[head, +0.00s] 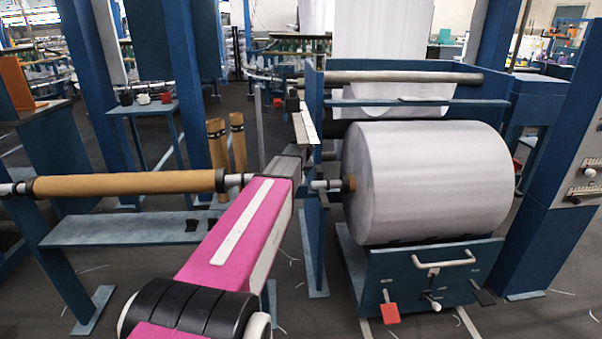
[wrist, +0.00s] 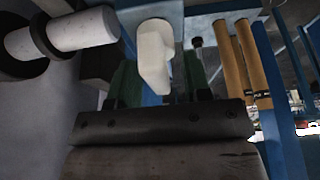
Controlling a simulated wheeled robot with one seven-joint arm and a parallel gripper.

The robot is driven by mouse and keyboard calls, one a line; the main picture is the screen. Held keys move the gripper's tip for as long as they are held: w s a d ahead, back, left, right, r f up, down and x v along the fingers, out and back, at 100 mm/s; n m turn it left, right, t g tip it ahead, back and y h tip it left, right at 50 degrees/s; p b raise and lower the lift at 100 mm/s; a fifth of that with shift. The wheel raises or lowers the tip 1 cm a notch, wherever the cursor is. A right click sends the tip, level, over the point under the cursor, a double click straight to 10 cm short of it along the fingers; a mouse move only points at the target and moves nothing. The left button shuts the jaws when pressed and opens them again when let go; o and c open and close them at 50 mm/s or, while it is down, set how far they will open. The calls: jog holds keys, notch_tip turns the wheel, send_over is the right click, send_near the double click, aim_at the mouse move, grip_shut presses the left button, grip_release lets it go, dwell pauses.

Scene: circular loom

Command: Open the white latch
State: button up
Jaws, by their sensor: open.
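The white latch (wrist: 154,55) is a pale, rounded piece with a narrowing end, near the top centre of the wrist view beside a blue frame part. My gripper (wrist: 160,82) is open, with its green-sided fingers mostly behind its dark body. The narrow end of the latch shows between the fingers in the picture; I cannot tell whether they touch it. In the head view my pink arm reaches up to the left side of the blue loom frame (head: 314,190). I cannot make out the latch there, and my wrist covers part of that area.
A large white fabric roll (head: 430,185) sits right of my arm, its shaft end close to my wrist. A brown roller (head: 125,184) lies to the left. Two brown tubes (head: 217,150) stand behind my arm. A red pedal (head: 390,312) is low in front.

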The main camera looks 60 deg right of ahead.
jog(key=shift+r, duration=0.1)
jog(key=shift+s+a+r, duration=0.15)
jog(key=shift+a+r, duration=0.05)
jog(key=shift+r, duration=0.25)
jog(key=shift+v, duration=1.05)
jog(key=s+a, duration=0.7)
jog(key=a, duration=0.2)
jog(key=shift+a, duration=0.35)
jog(key=shift+a+f, duration=0.1)
jog(key=shift+f, duration=0.05)
